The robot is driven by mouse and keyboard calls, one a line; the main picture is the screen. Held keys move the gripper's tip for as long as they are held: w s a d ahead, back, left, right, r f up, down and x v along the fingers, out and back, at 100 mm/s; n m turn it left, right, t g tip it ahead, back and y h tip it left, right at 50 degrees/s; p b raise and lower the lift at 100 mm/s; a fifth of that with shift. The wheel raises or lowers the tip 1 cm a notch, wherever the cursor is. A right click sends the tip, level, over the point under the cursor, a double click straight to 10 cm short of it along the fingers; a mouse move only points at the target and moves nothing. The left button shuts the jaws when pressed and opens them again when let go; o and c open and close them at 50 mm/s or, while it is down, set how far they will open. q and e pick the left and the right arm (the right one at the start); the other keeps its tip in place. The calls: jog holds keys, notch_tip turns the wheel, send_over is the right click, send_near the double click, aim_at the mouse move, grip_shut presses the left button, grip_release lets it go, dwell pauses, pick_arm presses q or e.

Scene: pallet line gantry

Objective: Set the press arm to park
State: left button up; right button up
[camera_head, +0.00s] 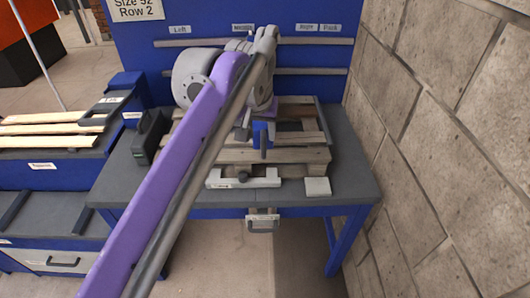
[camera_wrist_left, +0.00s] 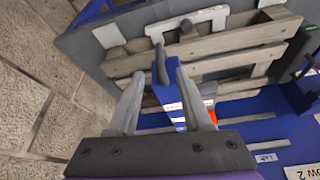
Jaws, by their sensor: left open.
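The press arm (camera_head: 263,134) is a blue block with a dark grey handle, standing over the pallet (camera_head: 285,157) in the head view. It sits below the stretch of rail between the middle label and the "Right" label (camera_head: 307,27). The "Park" label (camera_head: 330,27) is at the far right of the blue back panel. My left gripper (camera_head: 259,112) is at the press arm, partly hidden by my own wrist. In the left wrist view its open fingers (camera_wrist_left: 160,92) lie on either side of the blue press arm (camera_wrist_left: 170,98) and its handle (camera_wrist_left: 162,62); contact cannot be told.
Two grey rails (camera_head: 312,41) cross the back panel. A light grey bracket (camera_head: 243,180) and a pale block (camera_head: 317,187) lie at the table's front. A dark box (camera_head: 148,136) stands left of the pallet. A block wall (camera_head: 440,120) closes the right side.

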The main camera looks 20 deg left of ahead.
aim_at(263, 145)
pick_arm(q)
jog(key=b+x, duration=0.1)
jog(key=x, duration=0.7)
jog(key=shift+w+f, duration=0.1)
jog(key=shift+f, duration=0.3)
grip_shut()
dwell(0.9)
